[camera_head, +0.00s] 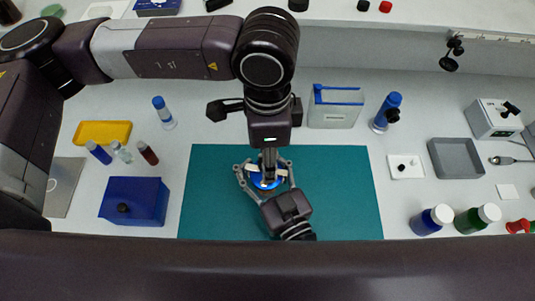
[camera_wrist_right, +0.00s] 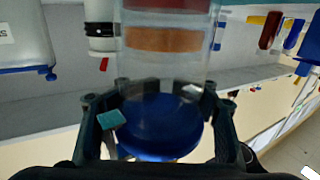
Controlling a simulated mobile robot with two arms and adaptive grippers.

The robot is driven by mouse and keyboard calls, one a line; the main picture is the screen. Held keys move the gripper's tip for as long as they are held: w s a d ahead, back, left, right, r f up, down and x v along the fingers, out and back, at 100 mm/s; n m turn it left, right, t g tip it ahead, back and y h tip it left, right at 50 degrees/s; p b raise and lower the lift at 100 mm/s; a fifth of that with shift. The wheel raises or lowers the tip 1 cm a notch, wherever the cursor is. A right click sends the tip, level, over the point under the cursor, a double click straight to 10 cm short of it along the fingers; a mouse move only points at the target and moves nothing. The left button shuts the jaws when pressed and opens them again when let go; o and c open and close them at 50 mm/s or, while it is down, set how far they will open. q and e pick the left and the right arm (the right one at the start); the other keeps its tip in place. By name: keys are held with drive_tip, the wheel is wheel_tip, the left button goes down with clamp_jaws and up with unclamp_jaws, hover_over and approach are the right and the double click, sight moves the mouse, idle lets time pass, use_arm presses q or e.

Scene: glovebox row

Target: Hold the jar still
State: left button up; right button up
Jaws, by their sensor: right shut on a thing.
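The jar (camera_wrist_right: 165,62) is clear, with an orange-brown band and a darker band inside, and it shows large and upside down in the right wrist view. Its blue lid (camera_wrist_right: 160,125) also shows from above in the head view (camera_head: 262,184). My right gripper (camera_head: 266,174) is shut on the jar, its fingers on either side of it above the teal mat (camera_head: 345,200). My left gripper (camera_head: 268,175) points down from above and overlaps the lid. Its fingers are seen edge-on, so their opening and any contact are unclear. The jar's body is hidden in the head view.
A clear bin with a blue rim (camera_head: 335,107) and a blue-capped bottle (camera_head: 386,112) stand behind the mat. A blue box (camera_head: 135,201), vials (camera_head: 122,152) and yellow tray (camera_head: 102,133) are left. A grey tray (camera_head: 455,158) and white-capped bottles (camera_head: 432,220) are right. The mat's right part is clear.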

use_arm(q)
wheel_tip(320, 180, up, 12)
idle(0.6)
drive_tip(key=shift+f, duration=0.1)
